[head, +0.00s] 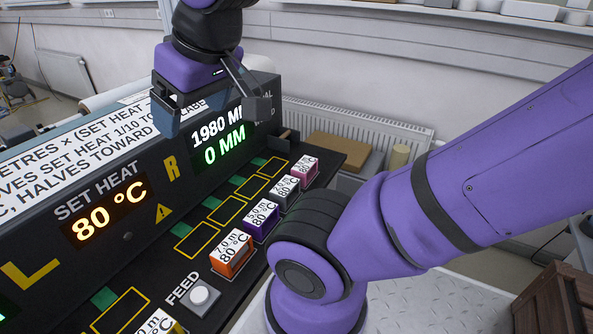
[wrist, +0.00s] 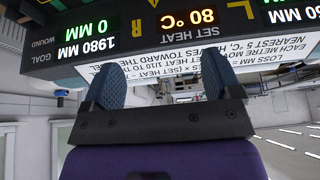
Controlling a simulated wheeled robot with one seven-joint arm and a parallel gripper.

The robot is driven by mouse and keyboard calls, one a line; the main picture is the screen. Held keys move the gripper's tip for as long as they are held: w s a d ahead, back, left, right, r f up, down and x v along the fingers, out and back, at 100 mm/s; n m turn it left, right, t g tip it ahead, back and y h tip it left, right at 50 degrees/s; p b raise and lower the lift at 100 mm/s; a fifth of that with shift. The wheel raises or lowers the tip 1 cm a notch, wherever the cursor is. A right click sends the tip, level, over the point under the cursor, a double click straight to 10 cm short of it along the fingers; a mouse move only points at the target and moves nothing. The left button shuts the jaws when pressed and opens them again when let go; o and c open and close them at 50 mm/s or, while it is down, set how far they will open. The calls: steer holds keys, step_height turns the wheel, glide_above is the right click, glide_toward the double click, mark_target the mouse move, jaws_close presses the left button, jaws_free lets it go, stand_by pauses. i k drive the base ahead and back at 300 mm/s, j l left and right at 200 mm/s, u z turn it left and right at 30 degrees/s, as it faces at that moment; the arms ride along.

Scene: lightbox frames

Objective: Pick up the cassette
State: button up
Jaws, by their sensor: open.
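Several box-shaped cassettes with white labels stand in a row on the black bench in the head view. They are an orange one (head: 232,262) marked 7.0 m 80 °C, a purple one (head: 262,228), a grey one (head: 284,197) and a pink one (head: 304,180). Another, partly cut off at the bottom edge, shows a white top (head: 157,323). My gripper (head: 212,112) is open and empty, high in front of the display panel and well apart from the cassettes. Its two fingers (wrist: 162,75) also show in the wrist view, with no cassette between them.
The panel reads SET HEAT 80 °C (head: 106,211), 1980 MM and 0 MM. Yellow outlined slots (head: 197,240) with green tabs lie behind the cassettes. A FEED button (head: 199,296) is near the orange cassette. My arm covers part of the bench's right side. A crate (head: 555,300) stands lower right.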

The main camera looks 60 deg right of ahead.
mark_target(284, 191)
steer(key=k+j+z, duration=0.1)
steer(key=z, duration=0.25)
steer(key=k+z, duration=0.3)
steer(key=i, duration=0.05)
